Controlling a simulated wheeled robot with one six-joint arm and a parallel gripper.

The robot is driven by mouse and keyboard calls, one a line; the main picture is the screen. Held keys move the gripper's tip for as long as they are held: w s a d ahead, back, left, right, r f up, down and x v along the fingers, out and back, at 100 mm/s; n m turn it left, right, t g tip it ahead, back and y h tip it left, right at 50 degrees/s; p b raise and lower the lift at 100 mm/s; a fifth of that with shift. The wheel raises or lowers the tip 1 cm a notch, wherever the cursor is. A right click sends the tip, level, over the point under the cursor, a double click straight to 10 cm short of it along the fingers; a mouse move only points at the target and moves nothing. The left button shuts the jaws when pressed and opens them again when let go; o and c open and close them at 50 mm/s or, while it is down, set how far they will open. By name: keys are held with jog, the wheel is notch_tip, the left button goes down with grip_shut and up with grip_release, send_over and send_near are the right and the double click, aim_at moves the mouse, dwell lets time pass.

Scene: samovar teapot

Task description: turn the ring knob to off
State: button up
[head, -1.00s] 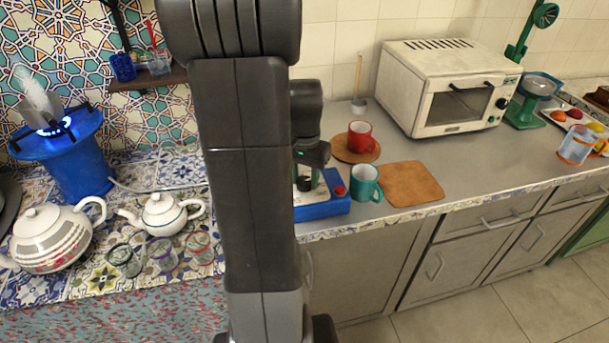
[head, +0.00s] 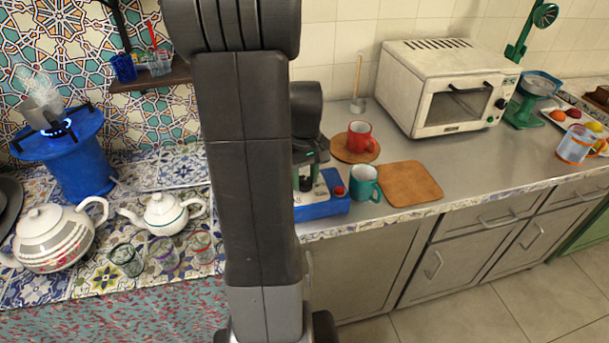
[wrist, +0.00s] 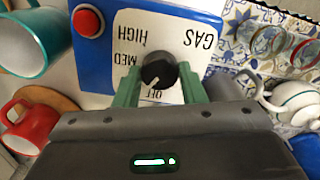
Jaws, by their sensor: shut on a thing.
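The black round knob (wrist: 158,68) sits on a white label panel (wrist: 205,25) printed GAS, HIGH, MED and OFF, upside down in the wrist view. Its white pointer mark faces roughly toward OFF; I cannot tell if it is exactly on it. My gripper (wrist: 160,76) has its two green fingers on either side of the knob and is shut on it. In the head view the blue control box (head: 322,208) stands by the counter edge, partly behind my arm. The blue gas burner (head: 75,165) at far left shows a small blue flame.
A red button (wrist: 88,21) is on the box beside the panel. A teal mug (head: 364,184) stands close right of the box, with a red mug (head: 361,138) behind. Teapots and glasses (head: 163,253) stand left of my arm.

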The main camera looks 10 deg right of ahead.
aim_at(304, 180)
jog(key=n, duration=0.5)
jog(key=shift+n, duration=0.3)
dwell(0.5)
jog(key=o, duration=1)
jog(key=shift+r, duration=0.1)
notch_tip(304, 180, up, 14)
jog(key=shift+p, duration=0.35)
jog(key=shift+f, duration=0.25)
notch_tip(304, 180, down, 14)
jog(key=shift+r, duration=0.15)
jog(key=shift+r, duration=0.1)
